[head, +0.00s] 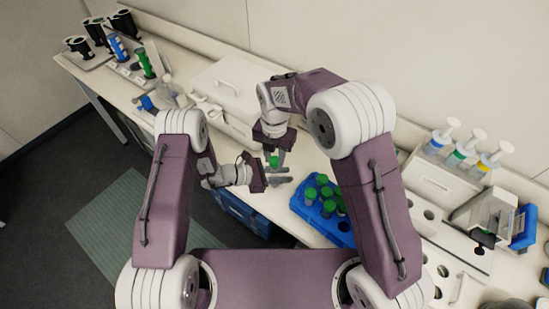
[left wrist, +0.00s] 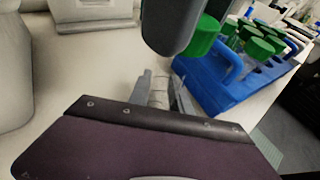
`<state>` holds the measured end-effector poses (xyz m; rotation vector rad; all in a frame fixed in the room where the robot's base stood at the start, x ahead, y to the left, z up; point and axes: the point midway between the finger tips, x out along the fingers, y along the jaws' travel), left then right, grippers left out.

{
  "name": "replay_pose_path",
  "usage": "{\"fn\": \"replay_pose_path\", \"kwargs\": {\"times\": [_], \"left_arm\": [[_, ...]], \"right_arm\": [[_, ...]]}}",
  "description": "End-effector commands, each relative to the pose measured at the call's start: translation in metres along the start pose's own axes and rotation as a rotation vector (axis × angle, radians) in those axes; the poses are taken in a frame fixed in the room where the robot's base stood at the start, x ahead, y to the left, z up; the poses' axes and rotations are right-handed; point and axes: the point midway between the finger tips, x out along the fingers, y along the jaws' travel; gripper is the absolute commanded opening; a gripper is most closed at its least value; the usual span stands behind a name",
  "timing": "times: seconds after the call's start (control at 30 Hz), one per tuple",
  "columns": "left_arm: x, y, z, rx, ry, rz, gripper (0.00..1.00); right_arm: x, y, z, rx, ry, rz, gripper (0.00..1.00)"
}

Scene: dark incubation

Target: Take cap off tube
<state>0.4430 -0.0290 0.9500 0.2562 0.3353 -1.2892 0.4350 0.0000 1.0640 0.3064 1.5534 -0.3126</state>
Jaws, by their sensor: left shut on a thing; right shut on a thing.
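My left gripper (head: 279,181) is shut on a clear tube, which shows between its fingers in the left wrist view (left wrist: 158,90). A green cap (head: 274,161) is just above the left fingers in the head view. My right gripper (head: 273,152) reaches down from above and is shut on this cap. In the left wrist view the cap (left wrist: 205,36) shows beside a large grey finger of my right gripper, which partly hides it. I cannot tell whether the cap still touches the tube's mouth.
A blue rack (head: 322,207) with several green-capped tubes stands on the bench close to the right of the grippers. A white box (head: 226,88) stands behind. Dispensers with coloured parts (head: 462,153) are at the far right. More racks and tubes (head: 117,47) are at the far left.

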Motion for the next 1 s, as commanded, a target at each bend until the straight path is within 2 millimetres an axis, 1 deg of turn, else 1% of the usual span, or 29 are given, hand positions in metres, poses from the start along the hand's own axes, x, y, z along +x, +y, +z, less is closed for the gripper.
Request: {"fn": "replay_pose_path", "kwargs": {"times": [0.03, 0.1, 0.2, 0.43, 0.47, 0.5, 0.53, 0.87, 0.97, 1.0], "left_arm": [[0.000, 0.000, 0.000, 0.000, 0.000, 0.000, 0.00], [0.000, 0.000, 0.000, 0.000, 0.000, 0.000, 0.00], [0.000, 0.000, 0.000, 0.000, 0.001, 0.000, 0.00], [0.000, 0.000, 0.000, 0.000, 0.000, 0.000, 0.00], [0.000, 0.000, 0.000, 0.000, 0.000, 0.000, 0.30], [0.000, 0.000, 0.000, 0.000, 0.000, 0.000, 0.41], [0.000, 0.000, 0.000, 0.000, 0.000, 0.000, 0.49], [-0.001, 0.000, 0.000, 0.000, 0.000, 0.001, 0.50], [-0.010, 0.001, -0.001, -0.001, 0.000, 0.002, 0.50], [-0.016, 0.002, -0.001, -0.001, 0.000, 0.005, 0.50]], "right_arm": [[-0.010, 0.001, 0.001, 0.000, -0.004, 0.004, 0.00], [-0.021, 0.001, 0.001, 0.000, -0.004, 0.004, 0.00], [-0.031, 0.000, 0.000, 0.000, -0.002, 0.002, 0.00], [-0.033, 0.000, 0.000, 0.000, -0.001, 0.001, 0.00], [-0.033, 0.000, 0.000, 0.000, -0.001, 0.001, 0.00], [-0.033, 0.000, 0.000, 0.000, -0.001, 0.001, 0.00], [-0.033, 0.000, 0.000, 0.000, -0.001, 0.001, 0.00], [-0.033, 0.000, 0.000, 0.000, -0.001, 0.001, 0.00], [-0.031, 0.000, 0.000, 0.000, -0.001, 0.001, 0.00], [-0.029, 0.000, 0.000, 0.000, -0.001, 0.001, 0.00]]}}
